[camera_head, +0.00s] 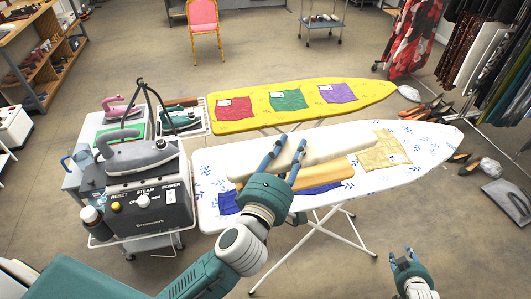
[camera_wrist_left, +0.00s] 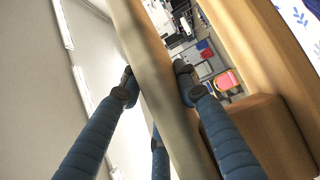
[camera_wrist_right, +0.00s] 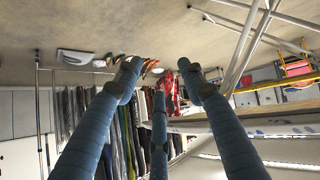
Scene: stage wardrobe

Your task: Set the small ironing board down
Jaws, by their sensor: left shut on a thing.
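The small ironing board (camera_head: 340,150) has a padded cream top over a wooden base (camera_head: 335,174). It is over the middle of the large white ironing board (camera_head: 425,170) with blue leaf print; I cannot tell whether its base touches. My left gripper (camera_head: 287,150) is shut on the cream top, its fingers on both sides. In the left wrist view the cream top (camera_wrist_left: 150,75) runs between the fingers, with the wooden base (camera_wrist_left: 262,55) beside it. My right gripper (camera_head: 407,256) is open and empty, low at the right, off the board's near edge.
A blue cloth (camera_head: 228,203) lies partly under the small board, and a beige cloth (camera_head: 384,150) lies to its right. A steam station (camera_head: 148,205) with an iron (camera_head: 135,154) stands at the left. A yellow ironing board (camera_head: 300,98) with three cloths stands behind. Shoes lie at the right.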

